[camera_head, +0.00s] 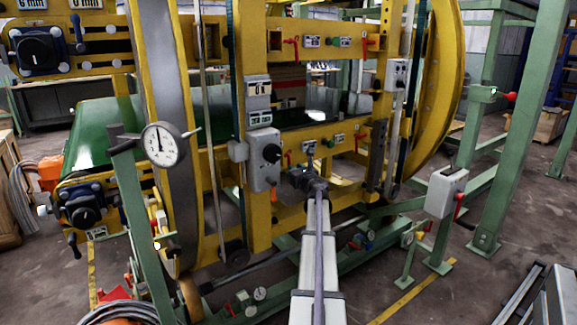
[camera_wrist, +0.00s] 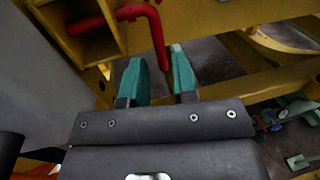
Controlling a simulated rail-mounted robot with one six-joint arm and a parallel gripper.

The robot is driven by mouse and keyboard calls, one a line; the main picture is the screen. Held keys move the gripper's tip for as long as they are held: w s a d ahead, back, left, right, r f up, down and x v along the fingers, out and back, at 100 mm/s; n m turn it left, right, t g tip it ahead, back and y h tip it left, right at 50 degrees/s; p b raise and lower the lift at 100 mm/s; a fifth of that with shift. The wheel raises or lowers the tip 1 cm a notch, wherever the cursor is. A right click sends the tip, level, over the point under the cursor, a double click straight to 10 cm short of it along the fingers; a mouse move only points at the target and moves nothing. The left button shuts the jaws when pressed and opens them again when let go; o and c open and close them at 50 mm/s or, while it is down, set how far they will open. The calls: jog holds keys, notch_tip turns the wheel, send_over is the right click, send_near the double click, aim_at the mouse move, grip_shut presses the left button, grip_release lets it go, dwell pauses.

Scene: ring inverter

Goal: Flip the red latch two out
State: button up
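In the wrist view, a red latch (camera_wrist: 157,35) comes out of a yellow square housing (camera_wrist: 88,35), runs right and bends downward. My gripper (camera_wrist: 157,68) has two green fingers set apart, with the latch's lower end showing between them. A gap shows beside the latch, and I cannot tell whether it touches a finger. In the head view, my gripper (camera_head: 309,150) is in front of the lower yellow beam of the machine. Red handles show on the upper beam (camera_head: 292,46) and the lower beam (camera_head: 358,140). No number marks a latch as two.
A grey box with a black knob (camera_head: 264,158) is mounted just left of my gripper in the head view. A yellow upright (camera_head: 250,100) stands behind it. A dial gauge (camera_head: 161,145) is farther left. A grey box with a red lever (camera_head: 446,190) stands right, past open floor.

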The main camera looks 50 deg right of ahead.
jog(key=x, duration=0.6)
jog(key=shift+a, duration=0.15)
grip_shut()
